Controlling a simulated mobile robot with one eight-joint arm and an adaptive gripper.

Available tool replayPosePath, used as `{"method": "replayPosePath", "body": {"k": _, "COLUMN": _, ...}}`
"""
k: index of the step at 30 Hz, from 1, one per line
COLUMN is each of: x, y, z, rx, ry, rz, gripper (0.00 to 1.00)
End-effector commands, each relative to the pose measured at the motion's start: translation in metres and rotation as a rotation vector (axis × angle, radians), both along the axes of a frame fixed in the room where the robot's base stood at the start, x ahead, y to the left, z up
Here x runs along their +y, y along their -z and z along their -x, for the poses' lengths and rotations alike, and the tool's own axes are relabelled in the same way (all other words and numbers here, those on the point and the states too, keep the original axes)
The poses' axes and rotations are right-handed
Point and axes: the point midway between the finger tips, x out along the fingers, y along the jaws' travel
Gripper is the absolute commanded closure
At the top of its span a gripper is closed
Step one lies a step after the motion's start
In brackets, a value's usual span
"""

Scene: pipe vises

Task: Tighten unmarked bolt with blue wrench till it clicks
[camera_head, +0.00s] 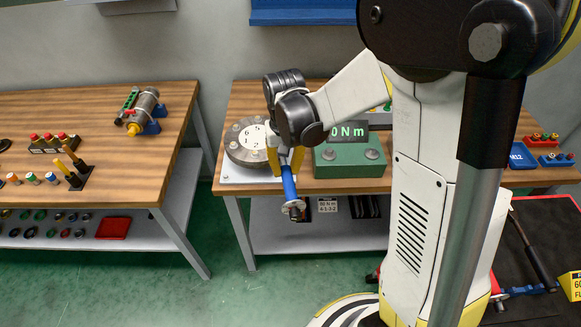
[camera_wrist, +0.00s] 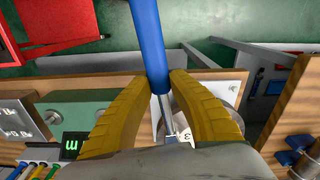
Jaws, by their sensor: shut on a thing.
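The blue wrench (camera_head: 289,183) is held in my gripper (camera_head: 285,160), its handle sticking out past the table's front edge. In the wrist view the blue handle (camera_wrist: 148,35) runs up between the two yellow fingers of my gripper (camera_wrist: 160,76). Its metal shaft runs down toward the flange, and its working end is hidden. The round grey flange (camera_head: 240,150) with a white marked disc and several bolts sits on a white base. My gripper covers its right side. I cannot tell which bolt is unmarked or whether the wrench sits on one.
A green torque box (camera_head: 350,160) with a display reading about 0 N m stands right of the flange. The left table (camera_head: 90,110) holds a motor-like device (camera_head: 143,110) and small tools. Green floor separates the tables.

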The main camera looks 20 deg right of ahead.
Motion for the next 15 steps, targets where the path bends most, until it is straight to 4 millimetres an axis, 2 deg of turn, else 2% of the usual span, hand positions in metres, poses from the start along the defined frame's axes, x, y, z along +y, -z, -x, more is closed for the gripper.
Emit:
{"method": "replayPosePath", "body": {"k": 4, "x": 0.0071, "y": 0.0002, "z": -0.0010, "rx": 0.000, "ry": 0.050, "rz": 0.000, "gripper": 1.00}}
{"method": "replayPosePath", "body": {"k": 15, "x": 0.0098, "y": 0.0000, "z": -0.0016, "rx": 0.000, "ry": 0.069, "rz": 0.000, "gripper": 1.00}}
